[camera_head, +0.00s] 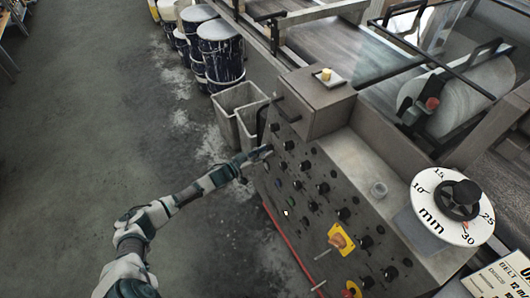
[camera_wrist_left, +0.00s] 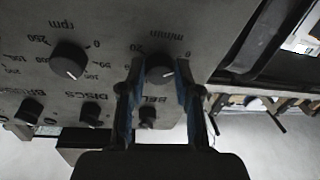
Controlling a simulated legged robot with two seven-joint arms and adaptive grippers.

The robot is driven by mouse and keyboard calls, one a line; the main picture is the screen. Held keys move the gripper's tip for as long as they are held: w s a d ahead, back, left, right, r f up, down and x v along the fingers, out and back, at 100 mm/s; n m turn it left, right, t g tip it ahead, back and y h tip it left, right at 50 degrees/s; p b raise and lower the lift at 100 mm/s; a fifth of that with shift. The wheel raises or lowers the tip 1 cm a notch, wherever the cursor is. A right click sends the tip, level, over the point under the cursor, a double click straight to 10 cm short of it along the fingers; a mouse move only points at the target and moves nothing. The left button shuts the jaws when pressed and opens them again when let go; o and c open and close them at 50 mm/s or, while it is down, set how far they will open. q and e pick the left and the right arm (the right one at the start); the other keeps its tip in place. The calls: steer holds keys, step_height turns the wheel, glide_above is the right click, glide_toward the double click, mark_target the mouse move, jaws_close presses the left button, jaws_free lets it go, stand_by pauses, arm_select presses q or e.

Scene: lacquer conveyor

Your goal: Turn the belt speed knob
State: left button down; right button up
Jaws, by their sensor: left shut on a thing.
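The belt speed knob (camera_wrist_left: 160,72) is a dark round knob with a pale pointer line. It sits on the grey panel, with "m/min" and "20" printed above it and "BEL" partly readable below, upside down in the left wrist view. My left gripper (camera_wrist_left: 158,80) has its two fingers on either side of this knob and is shut on it. In the head view my left gripper (camera_head: 263,152) reaches the upper left edge of the control panel (camera_head: 315,225), and its fingers hide the knob there. My right gripper does not show.
Beside it is another knob (camera_wrist_left: 69,60) marked "rpm". Several more dark knobs cover the panel, with a yellow-backed switch (camera_head: 340,239) lower down. A round mm dial (camera_head: 430,215) is at right. Grey bins (camera_head: 238,100) and paint drums (camera_head: 219,52) stand behind; the floor at left is clear.

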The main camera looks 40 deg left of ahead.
arm_select(q)
steer(key=shift+w+d+r, duration=0.1)
steer(key=shift+d+r, duration=0.1)
steer(key=shift+r, duration=0.1)
steer(key=shift+a, duration=0.4)
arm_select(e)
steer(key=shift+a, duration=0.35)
arm_select(q)
steer(key=shift+d, duration=0.1)
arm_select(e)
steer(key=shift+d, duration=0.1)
arm_select(q)
steer(key=shift+w, duration=0.1)
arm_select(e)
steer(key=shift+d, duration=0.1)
